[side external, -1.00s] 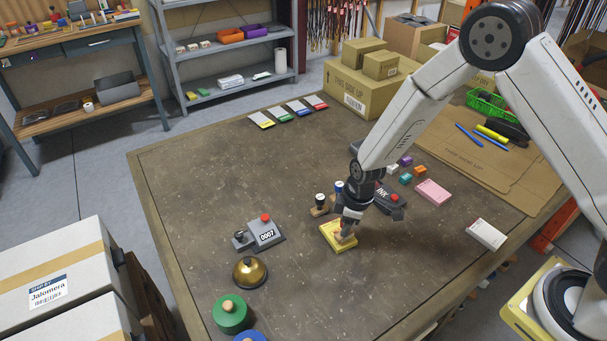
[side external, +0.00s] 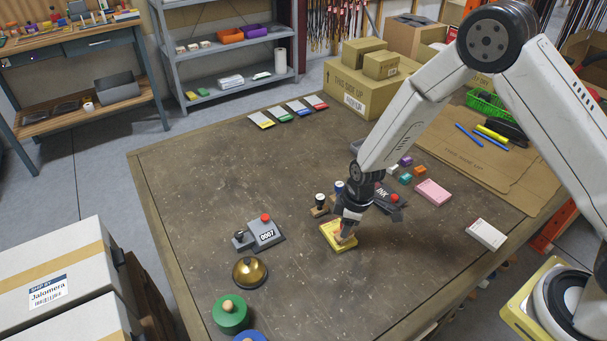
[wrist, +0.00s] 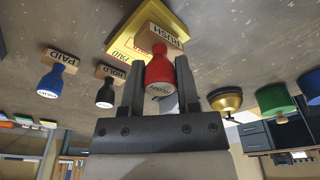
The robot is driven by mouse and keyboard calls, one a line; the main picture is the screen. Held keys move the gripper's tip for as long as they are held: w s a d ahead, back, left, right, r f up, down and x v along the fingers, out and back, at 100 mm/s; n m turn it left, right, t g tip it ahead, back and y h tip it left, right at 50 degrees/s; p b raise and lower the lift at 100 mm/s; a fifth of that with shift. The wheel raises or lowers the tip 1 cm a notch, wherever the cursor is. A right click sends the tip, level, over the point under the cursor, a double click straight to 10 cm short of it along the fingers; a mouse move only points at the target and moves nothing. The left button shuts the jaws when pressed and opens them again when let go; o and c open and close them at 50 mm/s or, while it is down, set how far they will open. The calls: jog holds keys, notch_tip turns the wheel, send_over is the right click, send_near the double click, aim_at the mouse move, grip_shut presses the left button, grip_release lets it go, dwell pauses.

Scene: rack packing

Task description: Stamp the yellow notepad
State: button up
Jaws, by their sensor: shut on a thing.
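The yellow notepad (side external: 330,236) lies flat on the table below my gripper. It also shows in the wrist view (wrist: 128,32), with red print on it, partly hidden by the stamp. My gripper (side external: 347,221) is shut on the RUSH stamp, which has a red handle (wrist: 159,70) and a wooden block (wrist: 166,36). The block is at the pad, within its outline; I cannot tell whether they touch. A blue-handled PAID stamp (wrist: 51,82) and a black-handled HOLD stamp (wrist: 105,93) stand beside the pad.
An ink pad (side external: 382,194) with a dark cover lies just behind my gripper. A pink pad (side external: 433,192) lies right.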

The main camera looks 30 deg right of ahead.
jog(key=shift+f, duration=0.3)
dwell(0.8)
jog(key=shift+r, duration=0.1)
jog(key=shift+r, duration=3.45)
jog(key=shift+r, duration=0.1)
